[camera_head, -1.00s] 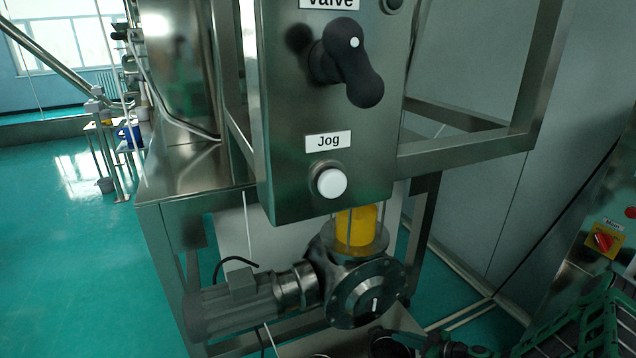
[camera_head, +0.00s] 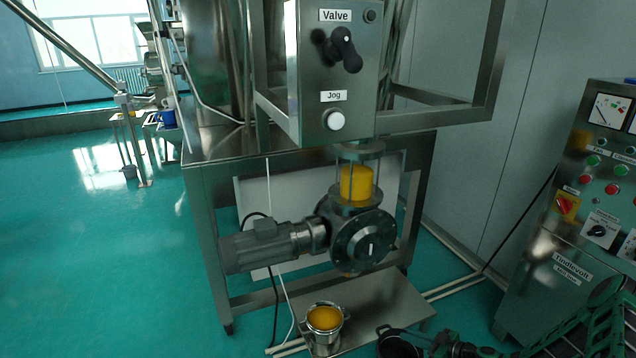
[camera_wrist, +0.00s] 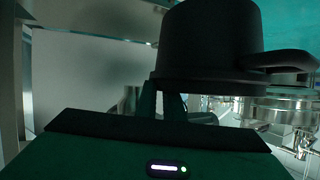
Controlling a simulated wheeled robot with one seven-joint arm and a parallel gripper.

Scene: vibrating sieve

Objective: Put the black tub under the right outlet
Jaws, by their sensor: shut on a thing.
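The black tub (camera_head: 398,345) is at the bottom of the head view, partly cut off by the frame edge. In the head view my gripper (camera_head: 432,346) shows dark at the tub's right. I cannot tell which part is the right outlet.
A steel pot (camera_head: 325,325) of yellow material stands on a low steel shelf (camera_head: 385,305) left of the tub. Above are a round flanged valve (camera_head: 362,240) and its motor (camera_head: 258,245). A control cabinet (camera_head: 565,240) stands at right. Green floor (camera_head: 110,240) is open at left.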

